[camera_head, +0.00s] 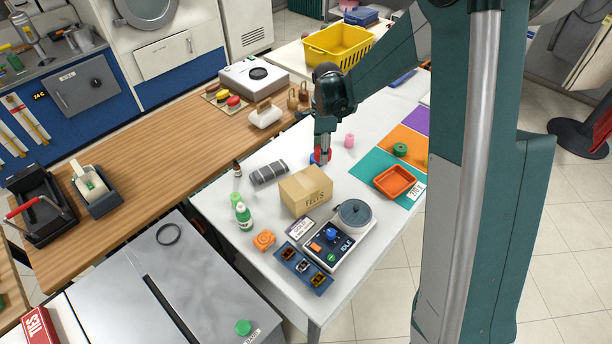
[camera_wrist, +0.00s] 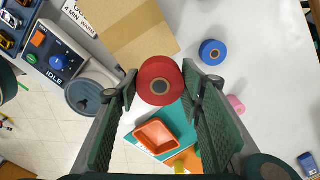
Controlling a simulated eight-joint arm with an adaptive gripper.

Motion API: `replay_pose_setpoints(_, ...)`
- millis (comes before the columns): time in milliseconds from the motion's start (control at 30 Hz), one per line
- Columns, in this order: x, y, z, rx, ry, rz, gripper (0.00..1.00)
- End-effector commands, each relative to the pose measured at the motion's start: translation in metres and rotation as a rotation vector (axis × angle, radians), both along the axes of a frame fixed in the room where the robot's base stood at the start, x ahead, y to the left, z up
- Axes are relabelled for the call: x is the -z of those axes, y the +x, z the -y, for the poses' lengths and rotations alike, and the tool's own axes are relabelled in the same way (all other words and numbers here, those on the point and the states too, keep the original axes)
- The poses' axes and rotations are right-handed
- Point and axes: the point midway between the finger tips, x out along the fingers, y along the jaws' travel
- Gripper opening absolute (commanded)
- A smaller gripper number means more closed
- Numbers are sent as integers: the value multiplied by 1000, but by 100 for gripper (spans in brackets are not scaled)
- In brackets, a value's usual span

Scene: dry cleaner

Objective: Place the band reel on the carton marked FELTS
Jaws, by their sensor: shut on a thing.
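The red band reel (camera_wrist: 160,80) is between the two fingers of my gripper (camera_wrist: 161,92) in the wrist view, its round face with a grey hub toward the camera. In the head view my gripper (camera_head: 321,150) points down just behind the carton, and a bit of the red reel (camera_head: 327,155) shows at its fingertips. The reel looks larger than the blue reel on the table, so it seems held above the table. The carton marked FELTS (camera_head: 306,192) stands closed on the white table; its tan top (camera_wrist: 138,38) shows beside the reel in the wrist view, with nothing seen on it.
A blue reel (camera_wrist: 212,52) and a pink reel (camera_head: 349,141) stand near my gripper. A device with a round pan (camera_head: 354,214) sits in front of the carton. A grey roll (camera_head: 269,174) lies left. An orange tray (camera_head: 397,181) is on a teal mat to the right.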

Motion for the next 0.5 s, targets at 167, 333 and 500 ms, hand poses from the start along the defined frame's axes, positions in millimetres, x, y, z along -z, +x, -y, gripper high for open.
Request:
replay_pose_setpoints(167,-24,-26,-32,-4,0,0,25)
replay_pose_setpoints(333,-35,-44,-52,-3,0,0,25)
replay_pose_setpoints(500,-40,-54,-62,-1,0,0,25)
